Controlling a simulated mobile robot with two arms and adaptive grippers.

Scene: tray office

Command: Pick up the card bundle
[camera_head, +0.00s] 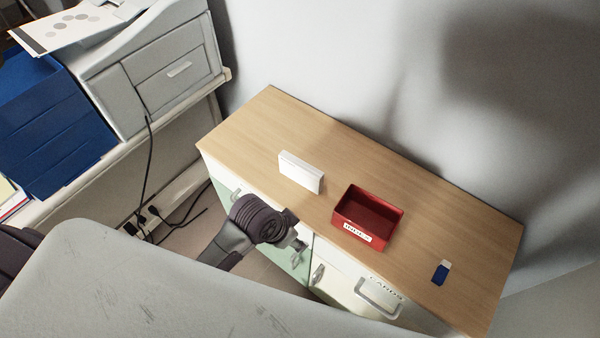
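A white block, which looks like the card bundle (300,172), stands upright on its long edge on the wooden top of a low cabinet (440,210), left of a red tray. My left gripper (299,246) is in front of the cabinet's front edge, below the bundle in the picture and apart from it. It is small and partly hidden by its own wrist, so I cannot tell whether its fingers are open or shut. My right gripper is not in view.
The red tray (350,213) has a white label and looks empty. A blue and white eraser-like block (441,272) lies to its right. The cabinet front has handled drawers, one lettered "CARDS" (386,288). A printer (165,70) and blue trays (40,125) stand at left. The cabinet top behind is clear.

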